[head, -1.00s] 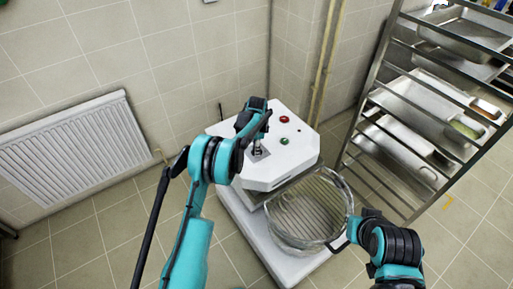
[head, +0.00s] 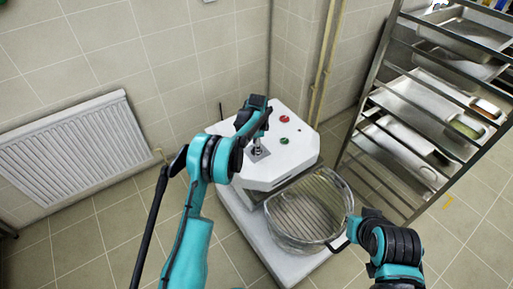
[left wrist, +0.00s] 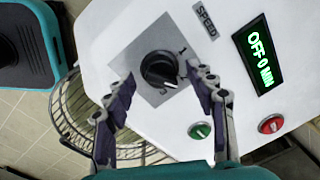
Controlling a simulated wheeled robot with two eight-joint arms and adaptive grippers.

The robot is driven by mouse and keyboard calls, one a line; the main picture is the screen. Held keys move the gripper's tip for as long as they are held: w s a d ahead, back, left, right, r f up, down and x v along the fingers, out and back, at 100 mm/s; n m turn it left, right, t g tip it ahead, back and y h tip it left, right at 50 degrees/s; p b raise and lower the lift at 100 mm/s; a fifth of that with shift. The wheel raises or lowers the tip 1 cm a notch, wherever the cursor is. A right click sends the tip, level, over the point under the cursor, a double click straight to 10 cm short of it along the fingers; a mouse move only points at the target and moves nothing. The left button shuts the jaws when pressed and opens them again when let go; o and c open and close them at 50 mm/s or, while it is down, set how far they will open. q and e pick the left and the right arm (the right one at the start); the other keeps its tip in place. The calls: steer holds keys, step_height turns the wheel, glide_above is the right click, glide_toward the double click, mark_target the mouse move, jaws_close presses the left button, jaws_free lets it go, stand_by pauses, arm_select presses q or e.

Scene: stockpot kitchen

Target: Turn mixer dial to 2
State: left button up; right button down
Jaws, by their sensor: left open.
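The white mixer (head: 290,160) stands in the middle of the head view. Its black dial (left wrist: 160,69) sits on a grey square plate in the left wrist view, below a SPEED label (left wrist: 205,20). The dial's white pointer mark faces the lower right; a "1" shows on the plate at its upper right, other numbers are hard to read. My left gripper (left wrist: 160,95) is open, with a finger on either side of and slightly below the dial, not visibly touching it. In the head view the left gripper (head: 258,150) is over the mixer top. My right gripper (head: 345,243) is beside the bowl's handle; its fingers are unclear.
A display (left wrist: 260,50) reads "OFF-0 MIN". A green button (left wrist: 200,130) and a red button (left wrist: 270,124) are near the left gripper. The wire-guarded bowl (head: 305,215) is at the mixer's front. A metal rack (head: 400,130) with trays stands right; a radiator (head: 75,145) is left.

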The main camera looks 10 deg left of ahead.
arm_select(q)
step_height(320, 180, up, 11)
steer(key=shift+s+d, duration=0.15)
steer(key=shift+s, duration=0.25)
steer(key=s+a+r+n+t, duration=0.25)
steer(key=s+r+n, duration=0.45)
steer(key=s+r, duration=1)
steer(key=s+f+n+t, duration=0.2)
steer(key=s+f+n, duration=0.1)
steer(key=s, duration=0.8)
steer(key=s+f+n+t, duration=0.2)
steer(key=s+f+n, duration=0.1)
steer(key=s, duration=0.7)
steer(key=shift+s+a+f+n, duration=0.15)
steer(key=shift+s+a+n, duration=0.2)
steer(key=shift+n, duration=0.25)
